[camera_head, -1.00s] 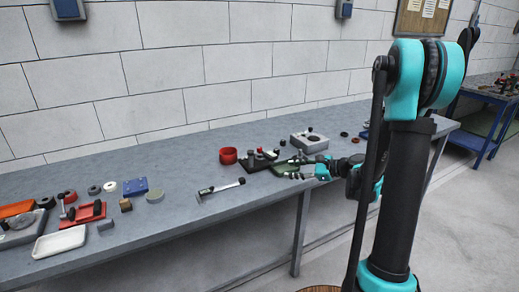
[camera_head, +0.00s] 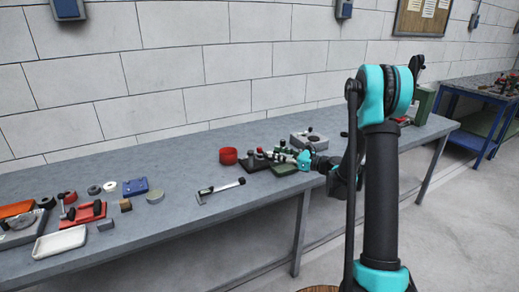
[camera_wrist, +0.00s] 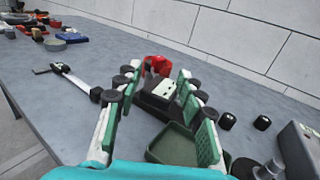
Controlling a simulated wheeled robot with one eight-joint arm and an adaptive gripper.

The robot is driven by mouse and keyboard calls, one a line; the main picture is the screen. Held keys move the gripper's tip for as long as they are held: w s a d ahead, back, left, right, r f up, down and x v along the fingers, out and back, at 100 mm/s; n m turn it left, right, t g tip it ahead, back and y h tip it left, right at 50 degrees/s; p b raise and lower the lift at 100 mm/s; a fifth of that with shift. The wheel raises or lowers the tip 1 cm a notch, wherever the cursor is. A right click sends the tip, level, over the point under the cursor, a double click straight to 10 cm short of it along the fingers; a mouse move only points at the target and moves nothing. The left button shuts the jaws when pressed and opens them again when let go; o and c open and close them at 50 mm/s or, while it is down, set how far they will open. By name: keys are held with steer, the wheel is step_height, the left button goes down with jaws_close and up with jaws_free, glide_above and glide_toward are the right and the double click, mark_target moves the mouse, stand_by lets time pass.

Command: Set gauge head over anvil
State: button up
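My gripper (camera_head: 286,153) is over the middle of the bench, at a low dark fixture (camera_head: 256,160) with upright black knobs. In the wrist view my gripper (camera_wrist: 157,73) is open, its two green-padded fingers wide apart. Between them lies a dark block (camera_wrist: 157,88) with a pale patterned face, apparently part of that fixture; no finger visibly closes on it. I cannot tell for certain which part is the gauge head and which the anvil. A shallow green tray (camera_wrist: 172,146) lies below the fingers, partly covered by them.
A grey block with a black knob (camera_head: 309,140) stands behind right. A caliper-like tool (camera_head: 220,191) lies on clear bench at left. Several small parts and a white tray (camera_head: 60,243) fill the far left.

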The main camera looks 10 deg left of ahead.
mark_target(259, 148)
steer(key=x, duration=0.9)
steer(key=shift+s, duration=0.1)
jaws_close()
